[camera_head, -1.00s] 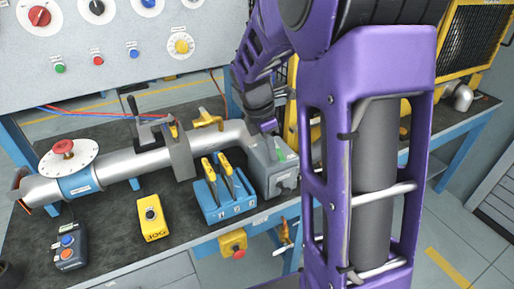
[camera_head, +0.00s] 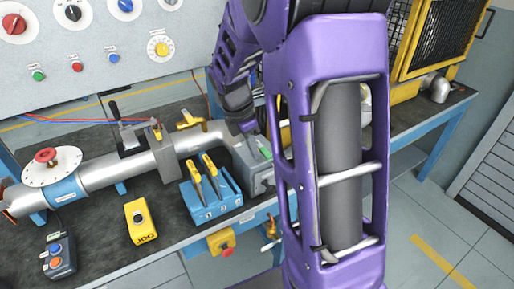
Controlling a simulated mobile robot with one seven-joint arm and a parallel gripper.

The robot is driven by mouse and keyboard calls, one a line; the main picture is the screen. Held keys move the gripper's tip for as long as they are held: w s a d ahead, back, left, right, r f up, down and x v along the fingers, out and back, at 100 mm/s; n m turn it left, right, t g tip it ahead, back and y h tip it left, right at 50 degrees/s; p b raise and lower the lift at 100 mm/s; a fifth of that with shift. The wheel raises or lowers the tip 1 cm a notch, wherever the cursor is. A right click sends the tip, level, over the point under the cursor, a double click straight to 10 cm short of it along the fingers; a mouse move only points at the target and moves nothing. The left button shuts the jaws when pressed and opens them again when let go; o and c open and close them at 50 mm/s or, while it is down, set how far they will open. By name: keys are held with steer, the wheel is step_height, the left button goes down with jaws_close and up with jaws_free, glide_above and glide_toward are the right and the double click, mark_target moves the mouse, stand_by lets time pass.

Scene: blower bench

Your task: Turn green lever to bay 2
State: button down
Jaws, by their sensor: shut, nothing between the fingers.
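The green lever (camera_head: 265,149) shows as a small green piece on top of a grey box (camera_head: 246,166) at the right end of the silver pipe. My gripper (camera_head: 247,134) is at the top of this box, right beside the green lever. Its fingers are small and partly hidden, and I cannot tell whether they touch the lever. It is shut with nothing held. My purple arm covers the area right of the box. The bay markings cannot be read from here.
A blue holder (camera_head: 212,208) with yellow-handled tools stands left of the box. A yellow button box (camera_head: 140,218) and a grey box with buttons (camera_head: 59,257) sit on the dark bench. Yellow clamps and a red-knobbed dial (camera_head: 47,156) are on the pipe.

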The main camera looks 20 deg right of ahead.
steer(key=shift+w+a, duration=0.15)
steer(key=shift+a, duration=0.35)
steer(key=a+r+p, duration=0.2)
steer(key=a+r, duration=0.4)
steer(key=r, duration=0.3)
steer(key=shift+h, duration=0.8)
steer(key=x, duration=0.3)
steer(key=s+b+x, duration=0.1)
steer(key=x, duration=0.2)
steer(key=b+x, duration=0.1)
steer(key=x, duration=0.3)
steer(key=shift+s+a+f, duration=0.1)
steer(key=shift+s, duration=0.15)
steer(key=shift+w+d, duration=0.1)
steer(key=shift+d, duration=1.75)
steer(key=shift+r, duration=0.3)
